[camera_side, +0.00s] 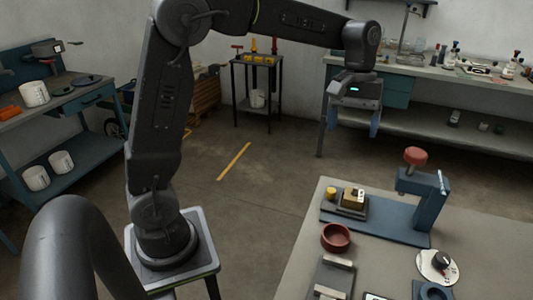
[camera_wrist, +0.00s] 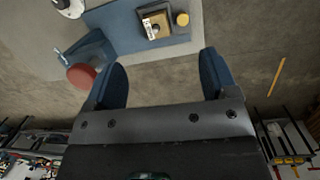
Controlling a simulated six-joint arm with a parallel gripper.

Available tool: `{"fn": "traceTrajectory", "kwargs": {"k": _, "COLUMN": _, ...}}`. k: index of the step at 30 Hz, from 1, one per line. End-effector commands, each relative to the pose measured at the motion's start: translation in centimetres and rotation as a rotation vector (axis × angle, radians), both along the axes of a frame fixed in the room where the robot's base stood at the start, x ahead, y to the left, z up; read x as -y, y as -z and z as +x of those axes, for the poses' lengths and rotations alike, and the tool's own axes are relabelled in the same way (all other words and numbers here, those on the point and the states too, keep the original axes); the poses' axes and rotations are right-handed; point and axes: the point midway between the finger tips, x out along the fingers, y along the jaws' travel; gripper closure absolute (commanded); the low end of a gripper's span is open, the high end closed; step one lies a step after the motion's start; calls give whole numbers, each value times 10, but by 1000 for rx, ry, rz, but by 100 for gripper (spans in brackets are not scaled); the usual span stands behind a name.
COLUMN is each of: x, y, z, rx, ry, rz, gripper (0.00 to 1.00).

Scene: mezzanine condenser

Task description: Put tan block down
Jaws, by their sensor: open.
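The tan block (camera_side: 354,197), with a dark mark on top, rests on a grey raised pad (camera_side: 344,211) on the blue base plate (camera_side: 385,222) of a small press. It also shows near the top of the wrist view (camera_wrist: 155,25). My gripper (camera_side: 353,122) is open and empty, high above and behind the block in the side view. In the wrist view its blue fingers (camera_wrist: 163,80) stand wide apart with bare floor between them, and the block lies beyond their tips.
A small yellow cylinder (camera_side: 331,193) stands beside the block. The press (camera_side: 428,203) with its red knob (camera_side: 415,156) rises to the right. A red bowl (camera_side: 336,237) and a round dial (camera_side: 438,265) are on the grey table (camera_side: 293,262). Open floor lies left of the table.

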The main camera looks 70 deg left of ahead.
Motion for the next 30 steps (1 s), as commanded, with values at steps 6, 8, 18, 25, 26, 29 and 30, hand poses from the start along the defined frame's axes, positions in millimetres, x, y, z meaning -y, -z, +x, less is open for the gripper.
{"fn": "traceTrajectory", "kwargs": {"k": 6, "x": 10, "y": -24, "z": -80, "rx": 225, "ry": 219, "rz": 84, "gripper": 21}}
{"fn": "traceTrajectory", "kwargs": {"k": 8, "x": 12, "y": -25, "z": -102, "rx": 284, "ry": 280, "rz": 110, "gripper": 21}}
{"fn": "traceTrajectory", "kwargs": {"k": 18, "x": 14, "y": 4, "z": -195, "rx": 546, "ry": 578, "rz": 267, "gripper": 21}}
{"fn": "traceTrajectory", "kwargs": {"k": 25, "x": 14, "y": 16, "z": -211, "rx": 595, "ry": 642, "rz": 305, "gripper": 21}}
{"fn": "traceTrajectory", "kwargs": {"k": 26, "x": 14, "y": 16, "z": -211, "rx": 596, "ry": 643, "rz": 305, "gripper": 21}}
{"fn": "traceTrajectory", "kwargs": {"k": 29, "x": 14, "y": 16, "z": -211, "rx": 595, "ry": 643, "rz": 305, "gripper": 21}}
{"fn": "traceTrajectory", "kwargs": {"k": 30, "x": 14, "y": 16, "z": -211, "rx": 595, "ry": 642, "rz": 305, "gripper": 21}}
